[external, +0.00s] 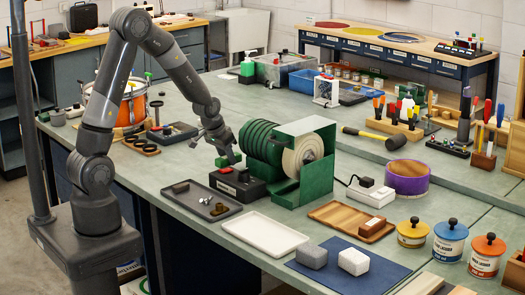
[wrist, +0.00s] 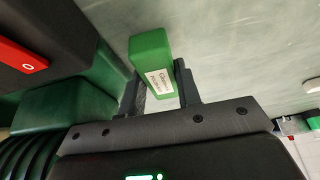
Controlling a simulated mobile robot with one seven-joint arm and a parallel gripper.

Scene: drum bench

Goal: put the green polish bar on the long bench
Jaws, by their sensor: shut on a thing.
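The green polish bar (wrist: 150,52), a small block with a white label, sits between the two fingers of my gripper (wrist: 160,85) in the wrist view. My gripper is shut on it. In the external view my gripper (external: 226,150) holds the bar (external: 223,161) just left of the green buffing machine. I cannot tell whether the bar touches anything below it. The long bench (external: 200,168) has a grey-green top and runs across the external view under the machine.
The buffing machine (external: 307,190) with its pale wheel stands right of my gripper. Its black switch box (external: 238,188) is just below. A dark tray (external: 190,205) and a white tray (external: 262,234) lie in front. Bare bench top (external: 340,148) shows behind the machine.

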